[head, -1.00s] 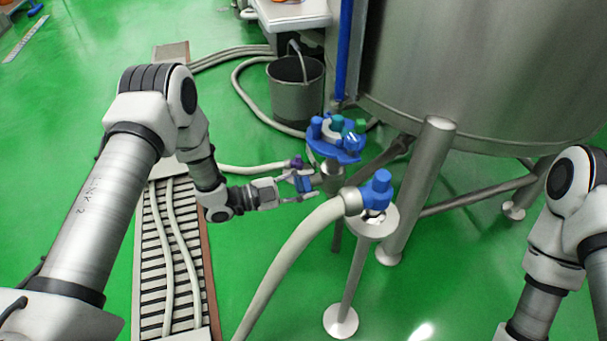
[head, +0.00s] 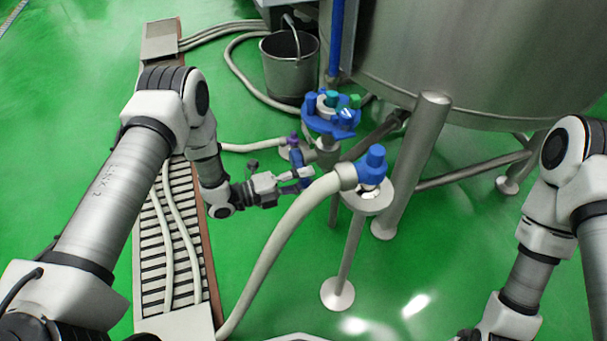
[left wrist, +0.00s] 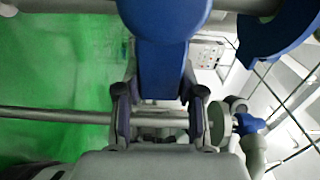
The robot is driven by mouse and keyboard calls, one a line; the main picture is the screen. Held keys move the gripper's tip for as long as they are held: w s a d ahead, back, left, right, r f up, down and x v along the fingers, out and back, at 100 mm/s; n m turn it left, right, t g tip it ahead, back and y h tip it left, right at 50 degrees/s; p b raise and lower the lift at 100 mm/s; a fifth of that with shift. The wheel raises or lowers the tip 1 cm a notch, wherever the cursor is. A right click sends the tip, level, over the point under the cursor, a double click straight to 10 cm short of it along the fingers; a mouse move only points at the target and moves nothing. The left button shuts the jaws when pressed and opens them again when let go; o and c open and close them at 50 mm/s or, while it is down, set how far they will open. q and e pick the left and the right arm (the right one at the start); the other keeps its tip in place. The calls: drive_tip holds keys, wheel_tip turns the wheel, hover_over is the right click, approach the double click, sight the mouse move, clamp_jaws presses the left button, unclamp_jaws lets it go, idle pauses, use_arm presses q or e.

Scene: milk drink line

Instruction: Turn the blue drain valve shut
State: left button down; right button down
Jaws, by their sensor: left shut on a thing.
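The blue drain valve handle (head: 300,166) sits on the metal outlet pipe below the tank, just under a blue disc. My left gripper (head: 300,174) reaches it from the left and is shut on it. In the left wrist view, the blue handle (left wrist: 160,72) stands between the two dark fingers (left wrist: 158,108), with its rounded end toward the top edge. The head view shows the handle small and partly covered by the fingers, so its exact angle is hard to read. My right arm shows at the right edge, but its gripper is out of view.
The blue disc (head: 332,122) with coloured fittings is just above my left gripper. A pale hose (head: 270,255) with a blue-capped end (head: 372,165) rests on a metal stand close to its right. A steel tank (head: 480,60), its leg (head: 415,165) and a bucket (head: 290,68) are nearby.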

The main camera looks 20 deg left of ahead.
use_arm(q)
drive_tip(key=shift+f+m, duration=0.2)
drive_tip(key=shift+m, duration=0.1)
drive_tip(key=c, duration=0.7)
unclamp_jaws()
drive_tip(key=v, duration=1.2)
